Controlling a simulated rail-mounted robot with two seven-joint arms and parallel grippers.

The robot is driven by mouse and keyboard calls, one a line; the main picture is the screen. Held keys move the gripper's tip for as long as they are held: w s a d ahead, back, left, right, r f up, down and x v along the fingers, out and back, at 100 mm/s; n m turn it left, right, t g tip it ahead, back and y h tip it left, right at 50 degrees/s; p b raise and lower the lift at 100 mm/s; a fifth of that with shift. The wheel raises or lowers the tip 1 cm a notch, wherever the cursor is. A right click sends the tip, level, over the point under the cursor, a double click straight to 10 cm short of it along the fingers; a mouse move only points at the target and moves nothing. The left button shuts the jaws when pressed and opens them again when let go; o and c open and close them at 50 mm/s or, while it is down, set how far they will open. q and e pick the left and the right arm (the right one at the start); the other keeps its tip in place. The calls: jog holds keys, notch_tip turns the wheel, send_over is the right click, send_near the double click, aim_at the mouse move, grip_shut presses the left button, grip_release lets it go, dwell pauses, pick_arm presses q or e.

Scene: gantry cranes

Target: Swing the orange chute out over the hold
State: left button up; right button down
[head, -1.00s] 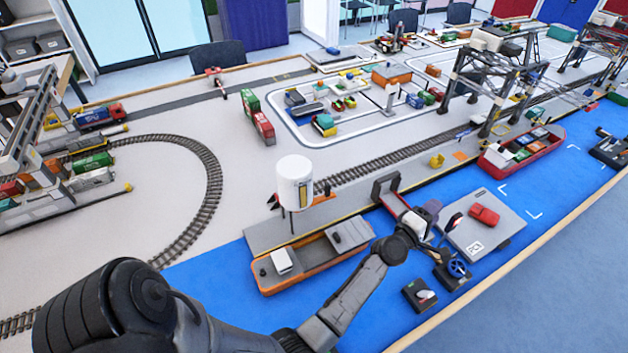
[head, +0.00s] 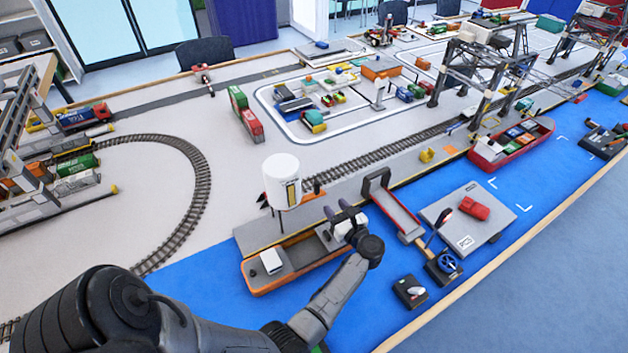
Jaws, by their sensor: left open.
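The white silo (head: 281,180) stands on the grey quay just behind a ship (head: 262,283) with an orange hull. A small orange and dark piece (head: 310,189) shows at the silo's right side; it looks like the chute, but it is too small to tell its shape. My left gripper (head: 338,212) is open and empty, above the right part of the ship, right of and nearer than the silo. My right gripper is not in view.
A grey ramp (head: 397,213) stands right of my gripper. Beyond it a grey platform (head: 480,232) bears a red car (head: 475,208). A blue handwheel (head: 447,261) and a switch box (head: 410,291) sit at the front. A curved rail track (head: 197,190) lies left.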

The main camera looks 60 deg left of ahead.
aim_at(318, 186)
pick_arm(q)
jog(key=a, duration=1.3)
jog(key=shift+a+p, duration=0.15)
jog(key=shift+p, duration=0.15)
jog(key=shift+c, duration=0.3)
grip_shut()
